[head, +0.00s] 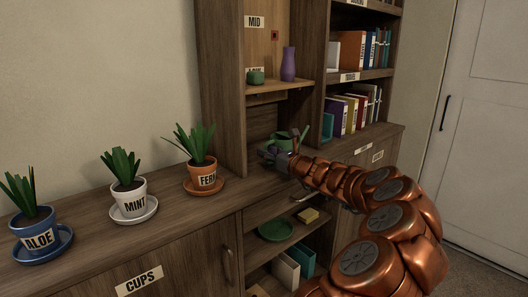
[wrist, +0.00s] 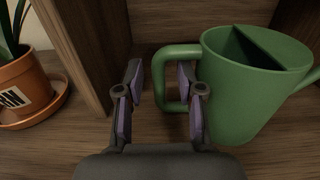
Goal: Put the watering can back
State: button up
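The green watering can (wrist: 248,92) stands upright on the wooden counter in the lower bay of the cabinet. In the head view the can (head: 284,138) is partly hidden behind my gripper (head: 274,156). In the wrist view my gripper (wrist: 157,98) is open. Its left finger is outside the can's handle and its right finger is at the handle's loop, with the handle's outer bar between them. A clear gap shows between the left finger and the handle, so the handle is not gripped.
An upright wooden panel (wrist: 75,50) stands left of my gripper. Beyond it is the fern pot (head: 202,170), with the mint pot (head: 130,197) and aloe pot (head: 38,232) further left. Books (head: 348,115) stand at right.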

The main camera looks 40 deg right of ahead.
jog(key=s+p, duration=0.1)
jog(key=s, duration=0.9)
jog(key=shift+s+a+p, duration=0.2)
jog(key=shift+s+p, duration=0.05)
jog(key=shift+p, duration=0.15)
